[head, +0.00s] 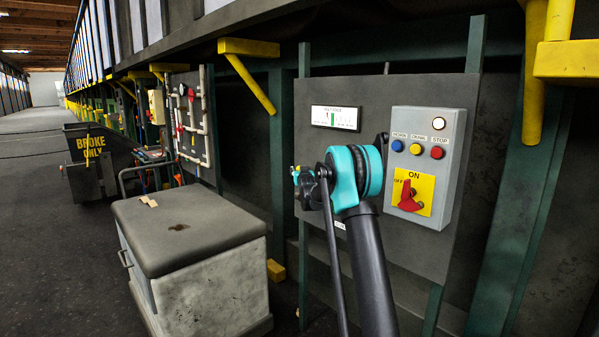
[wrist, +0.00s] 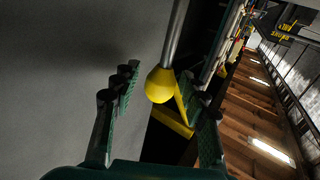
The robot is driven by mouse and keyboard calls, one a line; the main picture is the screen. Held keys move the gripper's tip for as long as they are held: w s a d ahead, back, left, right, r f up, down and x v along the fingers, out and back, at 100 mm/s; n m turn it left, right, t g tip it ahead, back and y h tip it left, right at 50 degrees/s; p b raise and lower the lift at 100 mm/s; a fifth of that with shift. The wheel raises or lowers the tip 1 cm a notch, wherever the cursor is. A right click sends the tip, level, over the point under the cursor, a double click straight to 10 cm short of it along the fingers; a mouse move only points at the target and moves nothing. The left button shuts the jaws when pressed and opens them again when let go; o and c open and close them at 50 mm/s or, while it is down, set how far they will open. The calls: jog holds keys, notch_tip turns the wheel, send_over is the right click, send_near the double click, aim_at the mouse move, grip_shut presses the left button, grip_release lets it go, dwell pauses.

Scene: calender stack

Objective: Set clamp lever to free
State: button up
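In the wrist view a lever with a round yellow knob (wrist: 160,85) on a grey metal rod (wrist: 174,35) reaches in from the top. I take it for the clamp lever; no label shows on it there. My gripper (wrist: 157,88) is open, with the knob appearing between its two dark green padded fingers. A gap shows on the left side of the knob. On the right the knob looks close to the finger; I cannot tell if they touch. In the head view my gripper (head: 303,188) is mostly hidden by my teal wrist, in front of the dark panel (head: 340,75).
Right of my arm is a grey control box (head: 452,150) with coloured buttons and a red rotary switch (head: 408,197). A padded bench (head: 180,230) stands left of my arm. A yellow bracket (head: 250,48) hangs above. Open floor (head: 50,240) lies far left.

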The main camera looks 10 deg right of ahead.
grip_shut()
dwell(0.3)
jog(key=s+a+f+n+t+y, duration=0.4)
jog(key=a+n, duration=0.5)
jog(key=n, duration=0.5)
jog(key=shift+s+f+t+y, duration=0.3)
jog(key=shift+s+f+y, duration=1)
jog(key=shift+s+y, duration=0.1)
jog(key=shift+a, duration=0.1)
jog(key=shift+o, duration=1.2)
grip_release()
